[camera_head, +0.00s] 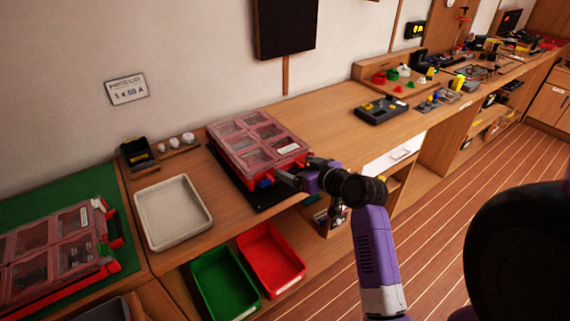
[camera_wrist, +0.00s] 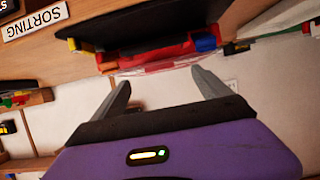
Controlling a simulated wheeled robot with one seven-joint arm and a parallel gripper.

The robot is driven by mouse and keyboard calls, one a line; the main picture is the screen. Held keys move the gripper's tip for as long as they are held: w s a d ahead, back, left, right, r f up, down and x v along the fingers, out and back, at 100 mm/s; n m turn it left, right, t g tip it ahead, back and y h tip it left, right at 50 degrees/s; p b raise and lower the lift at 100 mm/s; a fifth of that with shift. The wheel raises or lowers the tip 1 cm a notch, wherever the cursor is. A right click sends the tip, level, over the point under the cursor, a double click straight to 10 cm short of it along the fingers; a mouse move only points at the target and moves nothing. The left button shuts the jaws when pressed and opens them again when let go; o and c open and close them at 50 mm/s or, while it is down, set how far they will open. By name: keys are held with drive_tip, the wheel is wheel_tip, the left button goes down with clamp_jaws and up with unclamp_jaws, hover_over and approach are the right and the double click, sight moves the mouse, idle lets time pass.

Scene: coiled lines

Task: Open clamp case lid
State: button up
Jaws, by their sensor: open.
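The clamp case (camera_head: 258,143) is a red case with a clear, compartmented lid, lying on a black mat on the wooden bench in the head view. Its lid looks shut. In the wrist view the case's front edge (camera_wrist: 150,52) shows with red, blue and yellow parts along it. My gripper (camera_head: 282,178) is at the case's front edge, near a blue latch (camera_head: 264,183). In the wrist view my gripper (camera_wrist: 165,82) has its two fingers spread apart with nothing between them. I cannot tell whether a fingertip touches the case.
A pale empty tray (camera_head: 173,212) lies left of the case. Another red case (camera_head: 60,262) sits on a green mat at far left. Green (camera_head: 222,284) and red bins (camera_head: 270,259) stand below the bench edge. A dark device (camera_head: 382,110) lies to the right.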

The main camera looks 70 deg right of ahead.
sight(284, 162)
drive_tip(key=x, duration=0.5)
drive_tip(key=shift+w+d+p, duration=0.2)
drive_tip(key=shift+w+p, duration=0.05)
drive_tip(key=shift+p, duration=0.15)
drive_tip(key=shift+c, duration=0.2)
